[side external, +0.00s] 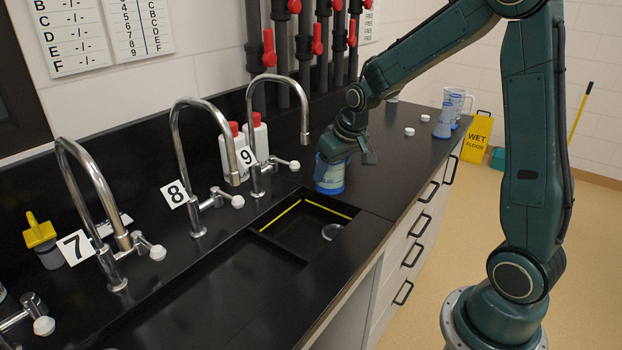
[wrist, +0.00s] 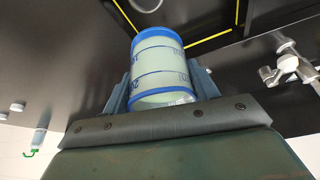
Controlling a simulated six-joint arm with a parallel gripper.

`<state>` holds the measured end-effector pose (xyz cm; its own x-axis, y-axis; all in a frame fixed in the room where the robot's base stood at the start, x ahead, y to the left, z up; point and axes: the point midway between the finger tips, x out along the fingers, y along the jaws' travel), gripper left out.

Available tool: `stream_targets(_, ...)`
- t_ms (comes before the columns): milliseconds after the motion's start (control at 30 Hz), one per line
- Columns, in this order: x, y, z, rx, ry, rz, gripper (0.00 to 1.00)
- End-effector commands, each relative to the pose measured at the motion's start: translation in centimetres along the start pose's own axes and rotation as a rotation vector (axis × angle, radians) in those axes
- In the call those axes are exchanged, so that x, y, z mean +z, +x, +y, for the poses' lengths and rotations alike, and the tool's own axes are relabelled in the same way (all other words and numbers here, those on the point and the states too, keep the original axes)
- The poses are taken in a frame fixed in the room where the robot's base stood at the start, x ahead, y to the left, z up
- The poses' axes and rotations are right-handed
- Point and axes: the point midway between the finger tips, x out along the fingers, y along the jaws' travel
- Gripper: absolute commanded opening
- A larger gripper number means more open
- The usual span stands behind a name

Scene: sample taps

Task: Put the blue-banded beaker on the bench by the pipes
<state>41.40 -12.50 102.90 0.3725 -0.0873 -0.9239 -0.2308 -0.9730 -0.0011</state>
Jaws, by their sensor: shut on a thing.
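The blue-banded beaker (side external: 330,179) is upright over the black bench, just beyond the far end of the sink. I cannot tell whether its base touches the bench. In the wrist view the beaker (wrist: 160,68) sits between the two fingers, with pale contents, blue bands at both ends and blue marks. The pipes (side external: 306,45) with red valve handles stand against the wall behind the bench (side external: 385,140).
Taps numbered 7, 8 and 9 (side external: 272,76) arch along the sink (side external: 285,235). White bottles with red caps (side external: 259,140) stand beside tap 9. Bench beyond the beaker is mostly clear.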

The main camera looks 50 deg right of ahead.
Motion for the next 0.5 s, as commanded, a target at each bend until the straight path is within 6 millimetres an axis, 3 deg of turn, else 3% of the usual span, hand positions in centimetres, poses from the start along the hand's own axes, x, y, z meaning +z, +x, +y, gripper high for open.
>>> stream_targets(200,-2.2,-3.1,5.2,0.040,0.092,0.008,0.25)
stream_targets(500,-4.1,-8.3,11.9,0.087,0.208,0.007,0.25)
